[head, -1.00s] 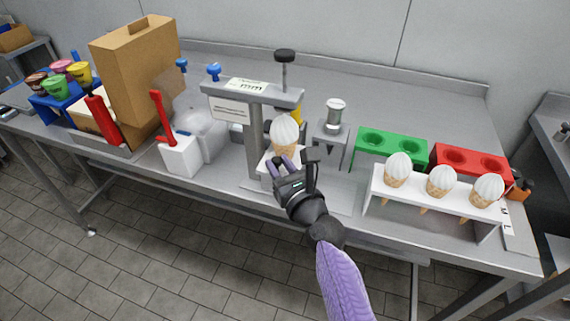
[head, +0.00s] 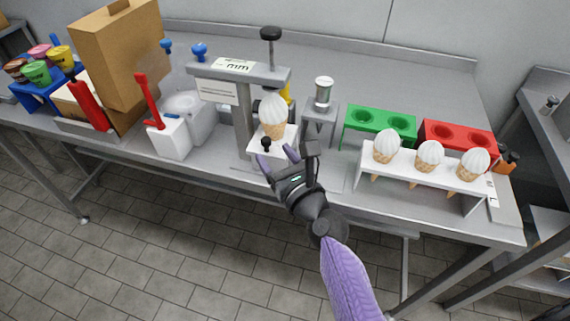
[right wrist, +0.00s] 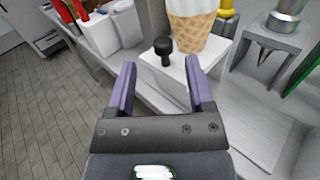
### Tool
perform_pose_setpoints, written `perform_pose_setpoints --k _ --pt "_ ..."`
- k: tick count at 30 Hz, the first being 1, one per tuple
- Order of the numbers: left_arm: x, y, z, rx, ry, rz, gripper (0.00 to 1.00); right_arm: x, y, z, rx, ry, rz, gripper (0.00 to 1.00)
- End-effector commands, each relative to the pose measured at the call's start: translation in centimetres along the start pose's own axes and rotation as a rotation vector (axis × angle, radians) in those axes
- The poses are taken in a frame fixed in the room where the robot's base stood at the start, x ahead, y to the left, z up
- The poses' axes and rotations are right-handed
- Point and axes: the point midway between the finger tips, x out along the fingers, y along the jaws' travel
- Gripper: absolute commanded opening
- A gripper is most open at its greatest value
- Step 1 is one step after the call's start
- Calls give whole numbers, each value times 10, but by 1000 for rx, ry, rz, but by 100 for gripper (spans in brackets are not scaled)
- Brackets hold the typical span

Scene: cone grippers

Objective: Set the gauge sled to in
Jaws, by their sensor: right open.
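The gauge sled (head: 288,133) is a white block with a black knob (head: 266,143) on its near side. An ice-cream cone with a white top (head: 273,114) stands upright on it, below the crossbar of the grey gauge frame (head: 243,120). In the right wrist view the sled (right wrist: 180,82), its knob (right wrist: 164,46) and the cone's waffle part (right wrist: 192,35) show just beyond the fingers. My right gripper (head: 278,158) is open, its purple fingers in front of the knob and apart from it, with nothing between them. My left gripper is not in view.
A metal shaker (head: 323,93) stands on a grey stand right of the gauge. A white rack (head: 420,172) with three cones, a green holder (head: 380,122) and a red holder (head: 458,136) are further right. A white box with a red lever (head: 168,137) is left.

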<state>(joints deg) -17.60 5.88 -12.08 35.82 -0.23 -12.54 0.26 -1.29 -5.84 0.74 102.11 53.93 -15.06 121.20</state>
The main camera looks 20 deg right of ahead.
Motion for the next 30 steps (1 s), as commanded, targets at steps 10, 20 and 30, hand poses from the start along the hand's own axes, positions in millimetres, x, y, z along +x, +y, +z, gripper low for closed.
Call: perform_pose_setpoints --k 10,20,30 --pt "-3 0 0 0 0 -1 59 -61 0 0 -1 1 2 67" --pt "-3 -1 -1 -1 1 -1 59 -62 0 0 -1 -1 1 67" --pt "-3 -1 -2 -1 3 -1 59 -107 54 -39 -1101 169 485 67"
